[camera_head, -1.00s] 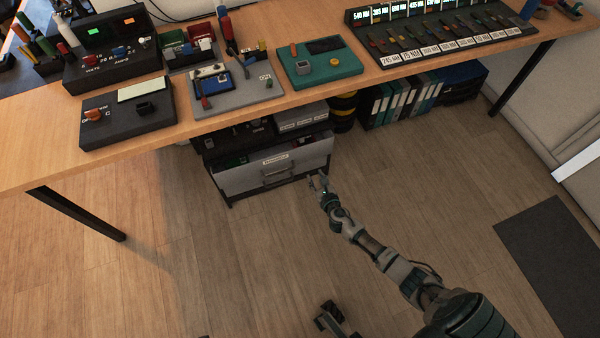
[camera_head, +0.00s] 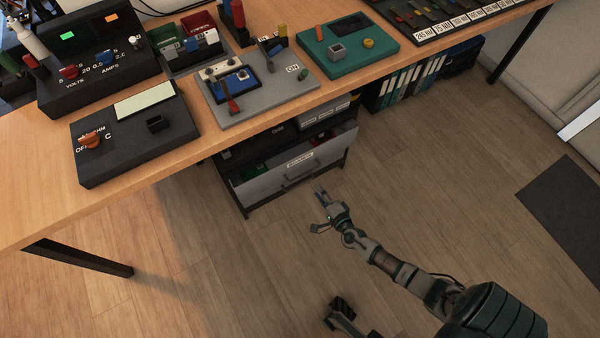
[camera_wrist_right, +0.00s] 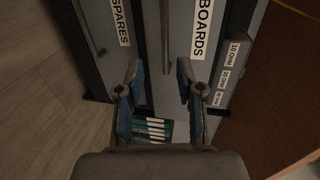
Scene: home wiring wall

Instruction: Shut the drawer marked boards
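The drawer marked boards (camera_head: 290,168) stands pulled out of the dark cabinet under the bench, with items showing inside. Its label is too small to read in the head view, but the wrist view shows BOARDS on its front (camera_wrist_right: 205,30), with a bar handle (camera_wrist_right: 165,38). My right gripper (camera_head: 323,198) is just in front of the drawer front. In the right wrist view its two fingers (camera_wrist_right: 159,70) are apart and empty, with the handle between and beyond them. A dark part (camera_head: 343,308) low in the head view may be my left gripper; its state is unclear.
A front marked SPARES (camera_wrist_right: 120,22) is beside the boards front in the wrist view. The wooden bench (camera_head: 225,150) carries meters and panels above the cabinet. Binders (camera_head: 400,90) stand right of it. The floor (camera_head: 210,265) in front is clear.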

